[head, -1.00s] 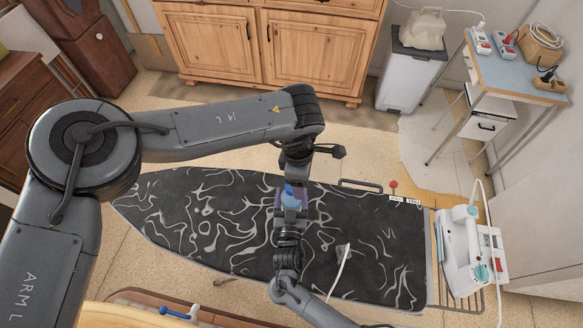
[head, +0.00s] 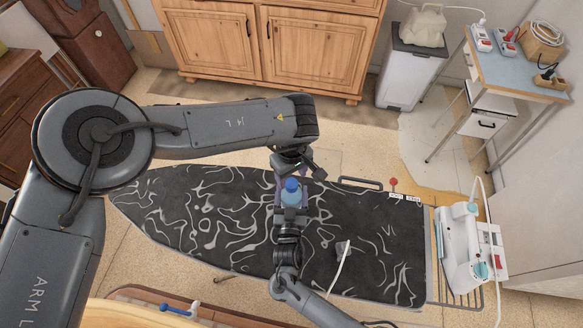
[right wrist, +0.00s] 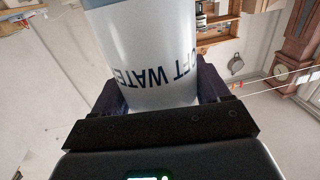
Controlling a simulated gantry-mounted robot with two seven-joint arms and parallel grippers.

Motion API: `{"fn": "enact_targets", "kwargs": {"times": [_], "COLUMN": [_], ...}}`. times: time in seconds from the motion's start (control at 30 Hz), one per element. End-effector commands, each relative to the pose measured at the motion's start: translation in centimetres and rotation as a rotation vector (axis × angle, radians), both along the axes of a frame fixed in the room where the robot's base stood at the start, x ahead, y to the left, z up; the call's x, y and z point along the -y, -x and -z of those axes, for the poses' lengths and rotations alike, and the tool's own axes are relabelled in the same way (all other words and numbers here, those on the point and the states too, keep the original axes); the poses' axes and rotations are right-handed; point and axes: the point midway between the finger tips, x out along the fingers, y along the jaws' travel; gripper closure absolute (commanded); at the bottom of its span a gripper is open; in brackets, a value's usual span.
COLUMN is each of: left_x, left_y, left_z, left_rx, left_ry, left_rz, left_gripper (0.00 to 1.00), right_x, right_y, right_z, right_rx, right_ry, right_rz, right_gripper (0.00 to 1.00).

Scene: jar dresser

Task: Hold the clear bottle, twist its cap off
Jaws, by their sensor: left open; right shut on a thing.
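The bottle (head: 291,198) is pale blue with a darker blue cap (head: 291,184) on top, above the ironing board in the head view. My right gripper (head: 291,212) is shut around the bottle's body. In the right wrist view the bottle (right wrist: 150,50) fills the space between the fingers, with upside-down "SOFT WATER" lettering; its cap is out of that view. My left gripper (head: 296,175) is open at the far side of the bottle, close to the cap. I cannot tell whether its fingers touch the cap.
The ironing board (head: 200,215) has a dark marbled cover. Wooden cupboards (head: 265,45) stand behind.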

Motion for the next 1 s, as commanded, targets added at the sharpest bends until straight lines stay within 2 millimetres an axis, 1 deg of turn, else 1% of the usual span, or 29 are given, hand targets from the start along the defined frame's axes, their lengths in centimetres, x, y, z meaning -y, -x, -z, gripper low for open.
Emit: {"fn": "enact_targets", "kwargs": {"times": [0.03, 0.1, 0.3, 0.47, 0.7, 0.73, 0.77, 1.0], "left_x": [0.0, -0.1, 0.0, 0.0, 0.0, 0.0, 0.0, 0.0], "left_y": [0.1, 0.0, 0.0, 0.0, 0.0, 0.0, 0.0, 0.0], "left_z": [0.8, 1.6, 3.4, 4.0, 4.0, 4.0, 4.0, 4.0], "left_rx": [-0.003, -0.001, -0.001, 0.0, 0.0, 0.0, 0.0, 0.0], "left_ry": [-0.001, -0.002, 0.0, 0.0, 0.0, 0.0, 0.0, 0.0], "left_rz": [0.0, -0.001, -0.001, -0.001, -0.001, -0.001, -0.001, -0.001], "left_gripper": [0.41, 0.41, 0.41, 0.41, 0.41, 0.42, 0.47, 0.84], "right_x": [0.0, 0.0, 0.0, 0.0, 0.0, 0.0, 0.0, 0.0], "right_y": [0.0, 0.0, 0.0, 0.0, 0.0, 0.0, 0.0, 0.0], "right_z": [0.0, 0.0, 0.0, 0.0, 0.0, 0.0, 0.0, 0.0], "right_rx": [0.0, 0.0, 0.0, 0.0, 0.0, 0.0, 0.0, 0.0], "right_ry": [0.0, 0.0, 0.0, 0.0, 0.0, 0.0, 0.0, 0.0], "right_rz": [0.0, 0.0, 0.0, 0.0, 0.0, 0.0, 0.0, 0.0], "right_gripper": [1.0, 1.0, 1.0, 1.0, 1.0, 1.0, 1.0, 1.0]}}
